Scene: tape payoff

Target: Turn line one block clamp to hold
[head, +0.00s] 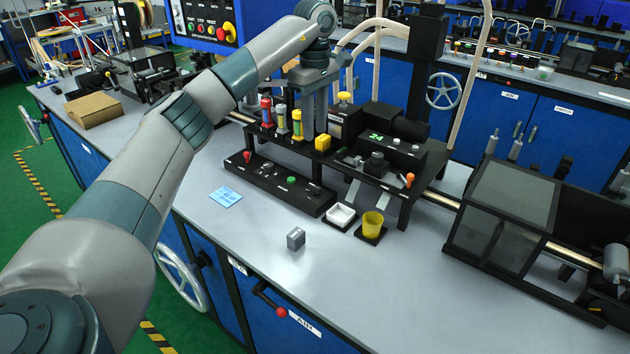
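A black control strip (283,183) lies on the grey bench, with a red-tipped lever (247,157), a green button (291,180) and a dark knob (314,188). Behind it a black stand carries a small block-like fixture (375,163) and an orange-tipped handle (410,178). The labels are too small to read, so I cannot tell which part is the block clamp. My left gripper (314,132) points down over the stand, behind the strip, near the coloured cylinders. Its fingertips are partly hidden among them, and its opening is unclear. My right gripper is out of view.
Red, grey and yellow cylinders (297,124) stand close to my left gripper. A white tray (341,215), a yellow cup (372,224), a small grey block (296,238) and a blue card (225,197) lie in front. A dark clear-sided box (505,210) stands right. The front bench is mostly clear.

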